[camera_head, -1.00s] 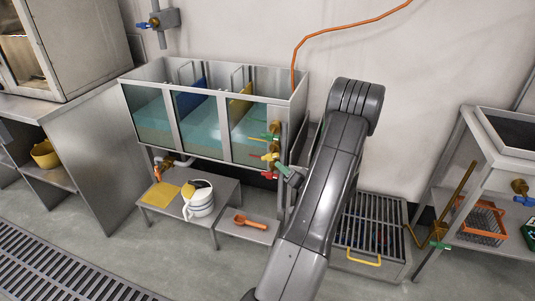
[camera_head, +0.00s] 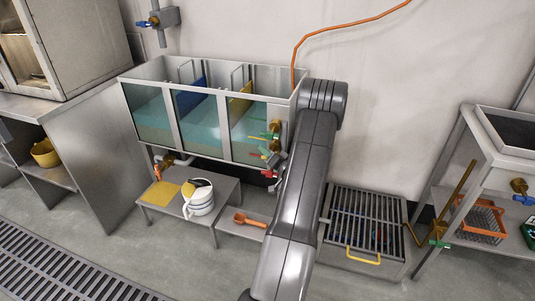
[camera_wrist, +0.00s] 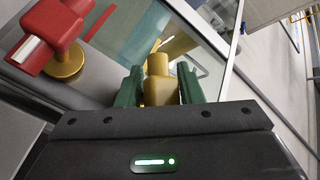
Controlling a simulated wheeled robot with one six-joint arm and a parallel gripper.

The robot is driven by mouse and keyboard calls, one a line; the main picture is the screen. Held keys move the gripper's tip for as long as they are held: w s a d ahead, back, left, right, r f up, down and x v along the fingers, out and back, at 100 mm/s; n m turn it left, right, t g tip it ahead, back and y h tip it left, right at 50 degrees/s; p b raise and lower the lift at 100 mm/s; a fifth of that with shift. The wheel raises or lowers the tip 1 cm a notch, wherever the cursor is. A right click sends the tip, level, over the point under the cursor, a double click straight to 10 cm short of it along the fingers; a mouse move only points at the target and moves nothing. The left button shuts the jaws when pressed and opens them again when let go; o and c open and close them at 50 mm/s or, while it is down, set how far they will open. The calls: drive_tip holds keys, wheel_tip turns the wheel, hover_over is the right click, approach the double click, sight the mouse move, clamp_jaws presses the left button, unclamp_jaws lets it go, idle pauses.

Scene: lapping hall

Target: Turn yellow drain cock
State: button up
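The yellow drain cock (camera_wrist: 158,88) shows in the wrist view between the two green fingers of my gripper (camera_wrist: 160,86). One finger is on each side of it, close in; I cannot tell whether either touches. A red cock (camera_wrist: 60,38) with a brass body is at the upper left in the wrist view.
A low bench (camera_head: 226,190) under the tank holds a white striped jug (camera_head: 200,200) and a yellow cloth (camera_head: 160,193). An orange scoop (camera_head: 249,220) lies on a lower step. A grated box (camera_head: 366,222) with a yellow handle stands right of my arm.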

clamp_jaws()
drive_tip(key=b, duration=0.3)
drive_tip(key=shift+f+t, duration=0.3)
drive_tip(key=m+t+b, duration=0.2)
drive_tip(key=b, duration=0.4)
drive_tip(key=r+m+t+y+b, duration=0.1)
drive_tip(key=m+t+b, duration=0.1)
drive_tip(key=b, duration=0.4)
drive_tip(key=shift+d, duration=0.1)
drive_tip(key=shift+r+m, duration=0.1)
drive_tip(key=shift+m, duration=0.2)
drive_tip(key=shift+o, duration=1.1)
unclamp_jaws()
